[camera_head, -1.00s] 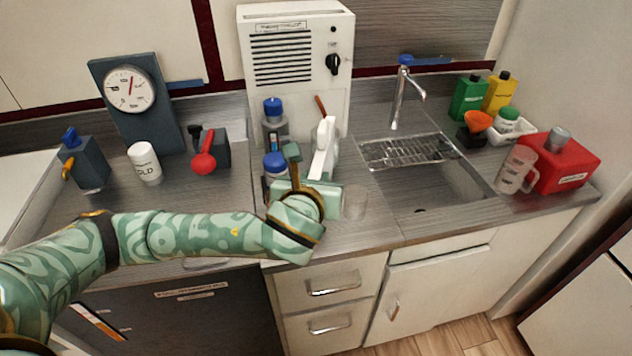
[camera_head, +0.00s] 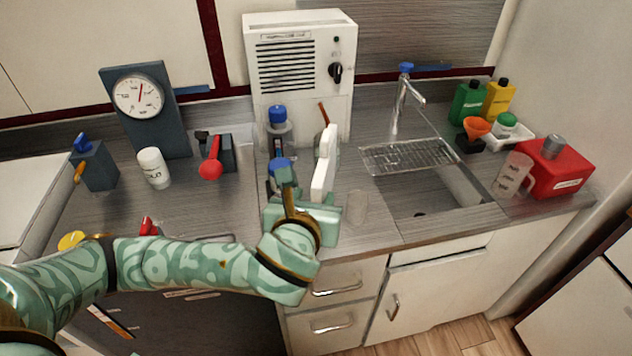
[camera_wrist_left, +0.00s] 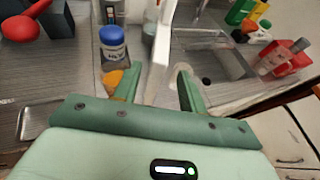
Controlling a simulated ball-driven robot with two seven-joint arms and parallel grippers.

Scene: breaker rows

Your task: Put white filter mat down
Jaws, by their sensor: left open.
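The white filter mat (camera_head: 325,163) is a thin white slab standing on edge, slightly tilted, on the counter in front of the white cabinet. In the left wrist view the mat (camera_wrist_left: 158,55) shows edge-on between my left fingers, with visible gaps to both. My left gripper (camera_head: 300,200) is open at the mat's near end; its fingers also show in the wrist view (camera_wrist_left: 160,88). The gripper body hides the mat's lower near end, so I cannot tell exactly how its base rests. My right gripper is not in view.
A blue-capped bottle (camera_wrist_left: 113,42) stands close left of the mat, and a clear cup (camera_head: 357,208) close right. The sink (camera_head: 440,190) lies further right. A red canister (camera_head: 555,175) and clear jug (camera_head: 513,175) stand beyond it.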

